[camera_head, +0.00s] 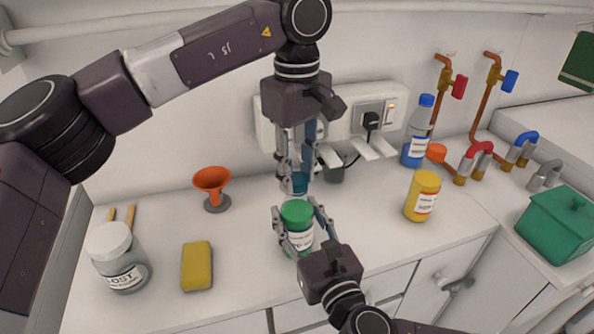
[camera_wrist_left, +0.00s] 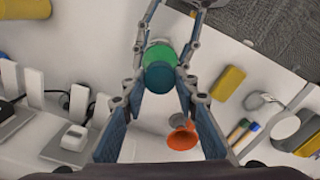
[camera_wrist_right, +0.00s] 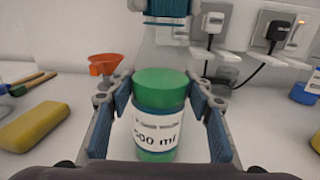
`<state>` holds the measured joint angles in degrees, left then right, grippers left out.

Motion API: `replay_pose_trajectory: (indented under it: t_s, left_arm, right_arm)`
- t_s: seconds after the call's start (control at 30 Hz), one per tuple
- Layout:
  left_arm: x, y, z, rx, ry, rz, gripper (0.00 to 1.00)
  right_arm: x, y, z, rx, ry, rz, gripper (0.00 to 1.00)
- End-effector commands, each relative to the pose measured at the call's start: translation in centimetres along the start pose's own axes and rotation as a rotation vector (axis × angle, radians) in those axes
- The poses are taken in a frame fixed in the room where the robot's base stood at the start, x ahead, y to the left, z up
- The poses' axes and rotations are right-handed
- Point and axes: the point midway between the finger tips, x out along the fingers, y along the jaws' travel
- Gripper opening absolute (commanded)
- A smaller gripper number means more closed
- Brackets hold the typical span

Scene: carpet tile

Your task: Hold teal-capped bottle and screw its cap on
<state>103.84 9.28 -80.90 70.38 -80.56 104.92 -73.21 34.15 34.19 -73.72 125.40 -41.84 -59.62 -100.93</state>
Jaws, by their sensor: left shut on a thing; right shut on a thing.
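The green bottle (camera_head: 298,237) with a white label stands upright on the counter. My right gripper (camera_head: 299,212) is shut around its body, one finger on each side. The bottle also fills the middle of the right wrist view (camera_wrist_right: 160,117), where its label reads "500 ml". My left gripper (camera_head: 297,172) points down above the bottle, shut on a teal cap (camera_head: 299,184). In the left wrist view the teal cap (camera_wrist_left: 160,76) partly covers the green bottle top.
An orange funnel (camera_head: 212,180), a yellow sponge (camera_head: 197,265) and a grey jar (camera_head: 119,262) stand to the left. A yellow bottle (camera_head: 422,196) and a clear blue-capped bottle (camera_head: 417,135) stand to the right. Sockets with a plug (camera_head: 371,120) are behind.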

Motion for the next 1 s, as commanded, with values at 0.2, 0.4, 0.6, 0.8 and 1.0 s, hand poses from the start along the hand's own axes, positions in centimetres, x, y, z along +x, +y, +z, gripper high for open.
replay_pose_trajectory:
  t_s: [0.2,0.4,0.6,0.8,1.0]
  left_arm:
    - [-0.04,0.01,0.03,0.362,-0.001,0.000,0.20]
    - [0.02,0.01,0.00,0.697,-0.001,-0.001,0.20]
    - [0.01,0.01,0.03,1.032,-0.003,-0.001,0.20]
    - [0.03,0.03,0.01,1.331,-0.002,-0.001,0.20]
    - [0.03,0.04,-0.01,1.471,-0.002,-0.001,0.20]
  right_arm:
    - [0.01,-0.07,-0.10,0.000,0.002,-0.002,0.00]
    - [0.01,-0.07,-0.10,0.000,0.002,-0.002,0.00]
    - [0.01,-0.07,-0.11,0.000,0.003,-0.002,0.00]
    - [0.01,-0.08,-0.12,0.000,0.003,-0.002,0.00]
    - [0.01,-0.08,-0.12,0.000,0.003,-0.002,0.00]
